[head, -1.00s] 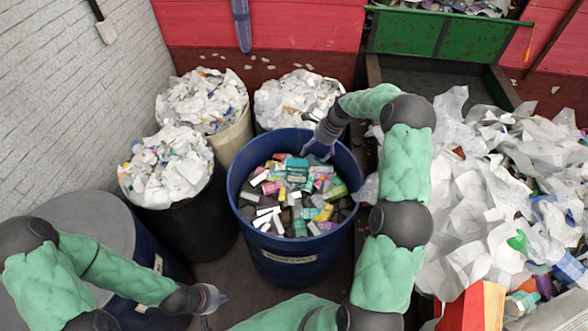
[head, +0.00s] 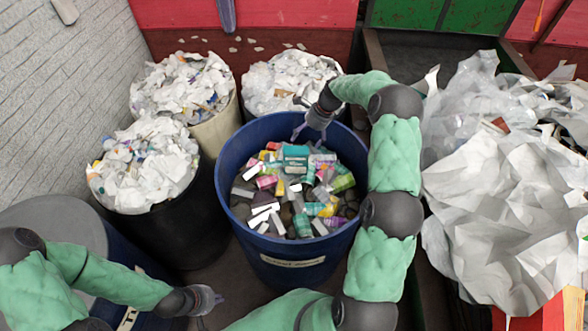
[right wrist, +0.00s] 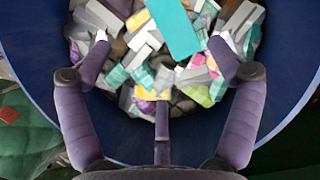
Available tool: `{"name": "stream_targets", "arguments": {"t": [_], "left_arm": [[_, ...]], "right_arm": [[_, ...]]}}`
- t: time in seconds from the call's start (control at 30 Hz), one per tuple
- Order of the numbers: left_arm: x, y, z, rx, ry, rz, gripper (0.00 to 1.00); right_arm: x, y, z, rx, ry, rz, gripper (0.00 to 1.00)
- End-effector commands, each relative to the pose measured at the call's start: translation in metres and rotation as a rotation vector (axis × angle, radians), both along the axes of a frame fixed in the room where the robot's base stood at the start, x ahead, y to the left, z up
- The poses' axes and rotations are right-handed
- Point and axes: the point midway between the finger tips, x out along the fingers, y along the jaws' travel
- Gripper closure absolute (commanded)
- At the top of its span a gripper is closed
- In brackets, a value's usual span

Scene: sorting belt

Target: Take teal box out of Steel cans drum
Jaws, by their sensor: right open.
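The Steel cans drum (head: 291,271) is a blue drum with a label on its front, filled with mixed small boxes and cans. The teal box (head: 296,155) lies on top of the pile toward the back of the drum. In the right wrist view the teal box (right wrist: 176,27) shows beyond the fingers at the top, partly cut off by the frame edge. My right gripper (head: 309,135) is over the drum's back rim, just above the teal box, open and empty. My left gripper (head: 212,300) is low at the left, in front of a grey-topped drum, far from the box; its fingers are too small to judge.
Bins heaped with crumpled paper stand behind and left of the drum: a cream bin (head: 219,134), a black bin (head: 166,219) and another heap (head: 285,83). A belt piled with white sheets (head: 505,200) fills the right. A brick wall (head: 60,110) borders the left.

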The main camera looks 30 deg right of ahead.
Motion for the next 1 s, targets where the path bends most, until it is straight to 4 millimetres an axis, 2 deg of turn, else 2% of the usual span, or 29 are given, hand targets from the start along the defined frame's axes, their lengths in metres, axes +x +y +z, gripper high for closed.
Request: {"name": "stream_targets", "arguments": {"t": [0.03,0.1,0.3,0.57,0.83,1.0], "left_arm": [[0.000,0.000,-0.019,0.000,0.000,0.000,1.00],[0.000,0.000,-0.031,0.000,0.000,0.000,1.00],[0.000,0.000,-0.050,0.000,0.000,0.000,1.00],[0.000,0.000,-0.055,0.000,-0.001,0.000,1.00],[0.000,0.000,-0.060,0.000,-0.001,0.000,1.00],[0.000,0.000,-0.062,0.000,-0.001,0.000,1.00]], "right_arm": [[0.000,0.000,-0.019,0.000,-0.001,0.000,0.09],[0.000,0.000,-0.030,0.000,-0.001,0.000,0.09],[0.000,0.000,-0.050,-0.001,-0.002,0.000,0.09],[0.002,0.003,-0.063,0.000,0.000,0.001,0.09],[0.010,0.016,-0.098,0.000,0.000,0.001,0.09],[0.014,0.020,-0.109,-0.001,-0.001,0.001,0.09]]}}
